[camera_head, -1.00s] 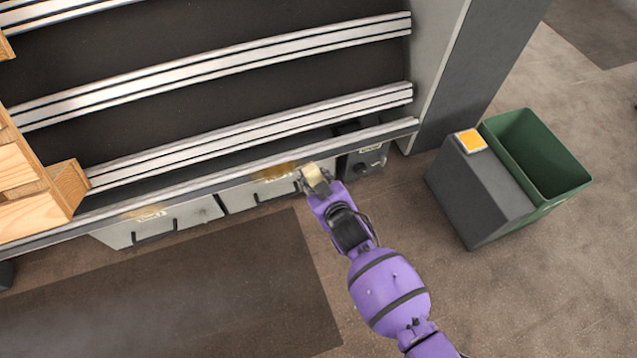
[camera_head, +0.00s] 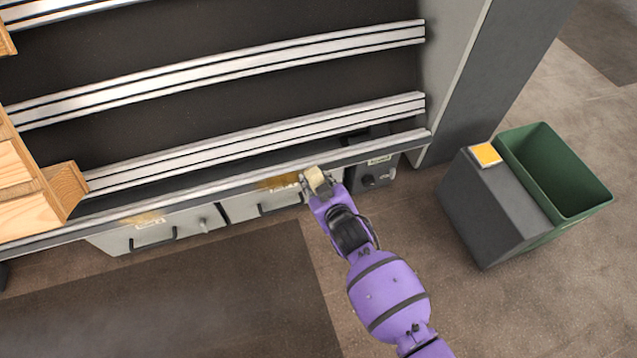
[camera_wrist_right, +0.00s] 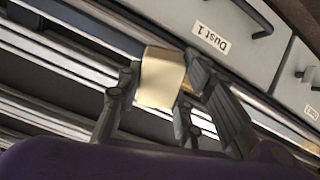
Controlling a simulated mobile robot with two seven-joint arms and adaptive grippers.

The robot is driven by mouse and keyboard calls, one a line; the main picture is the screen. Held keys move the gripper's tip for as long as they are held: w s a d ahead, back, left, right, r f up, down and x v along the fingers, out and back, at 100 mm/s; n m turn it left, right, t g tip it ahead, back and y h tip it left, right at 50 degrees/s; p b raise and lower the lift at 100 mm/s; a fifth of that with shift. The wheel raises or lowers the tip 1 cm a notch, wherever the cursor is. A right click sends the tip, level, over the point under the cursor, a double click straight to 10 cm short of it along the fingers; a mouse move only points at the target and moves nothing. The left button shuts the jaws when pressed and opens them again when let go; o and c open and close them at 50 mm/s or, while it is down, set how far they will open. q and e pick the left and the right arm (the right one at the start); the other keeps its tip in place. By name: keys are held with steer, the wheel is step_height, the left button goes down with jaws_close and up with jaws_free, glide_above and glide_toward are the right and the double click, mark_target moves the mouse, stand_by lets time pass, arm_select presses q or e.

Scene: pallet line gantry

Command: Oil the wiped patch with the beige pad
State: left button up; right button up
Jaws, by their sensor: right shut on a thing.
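My right gripper (camera_head: 318,182) is shut on the beige pad (camera_head: 317,178), at the front rail (camera_head: 222,186) of the rack. In the right wrist view the pad (camera_wrist_right: 160,78) sits between the two fingers, with the metal rail beside it. I cannot tell whether the pad touches the rail. A brown stained patch (camera_head: 278,183) lies on the rail just left of the pad. Another brownish patch (camera_head: 143,218) lies farther left. I cannot make out which stretch of rail is wiped. My left gripper is not in view.
Wooden crates (camera_head: 30,200) stand at left. A dark grey box (camera_head: 490,215) with a yellow-orange top patch (camera_head: 486,154) and a green bin (camera_head: 590,200) stand at right.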

steer(key=shift+b+x, duration=0.6)
steer(key=shift+x, duration=0.45)
